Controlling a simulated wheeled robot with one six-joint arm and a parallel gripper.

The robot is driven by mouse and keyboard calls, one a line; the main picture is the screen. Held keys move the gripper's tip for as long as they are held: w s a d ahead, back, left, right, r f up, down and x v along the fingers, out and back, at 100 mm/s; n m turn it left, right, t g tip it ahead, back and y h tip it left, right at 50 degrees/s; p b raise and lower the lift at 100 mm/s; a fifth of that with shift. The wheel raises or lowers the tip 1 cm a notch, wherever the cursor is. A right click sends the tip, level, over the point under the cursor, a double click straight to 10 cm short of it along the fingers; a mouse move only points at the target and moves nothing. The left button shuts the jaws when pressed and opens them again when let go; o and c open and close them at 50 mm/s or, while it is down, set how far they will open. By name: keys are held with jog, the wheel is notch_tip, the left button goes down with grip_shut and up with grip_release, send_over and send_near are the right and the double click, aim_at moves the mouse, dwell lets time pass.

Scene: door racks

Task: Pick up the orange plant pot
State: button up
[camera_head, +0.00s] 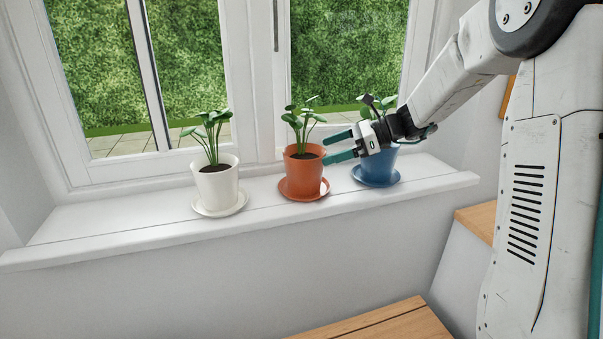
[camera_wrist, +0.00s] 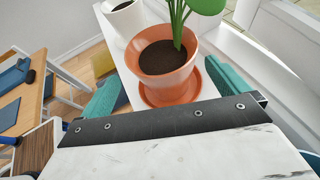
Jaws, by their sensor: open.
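The orange plant pot (camera_head: 305,172) stands upright on its orange saucer (camera_head: 289,190) on the windowsill, between a white pot and a blue pot. It holds dark soil and a green leafy plant. My gripper (camera_head: 338,148) is open and comes in from the right, its teal fingertips at or just short of the pot's right side. In the wrist view the orange pot (camera_wrist: 163,72) lies ahead between my two teal fingers, with its saucer under it. I cannot tell whether a finger touches the pot.
The white pot (camera_head: 216,185) stands to the left on a white saucer. The blue pot (camera_head: 377,168) stands close on the right, partly behind my gripper. The window is behind the sill (camera_head: 120,228). A wooden surface (camera_head: 385,322) lies below in front. The sill's left part is clear.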

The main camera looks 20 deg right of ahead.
aim_at(304, 156)
jog(key=x, duration=0.7)
jog(key=shift+w+a, duration=0.35)
jog(key=shift+r, duration=0.1)
jog(key=c, duration=1.5)
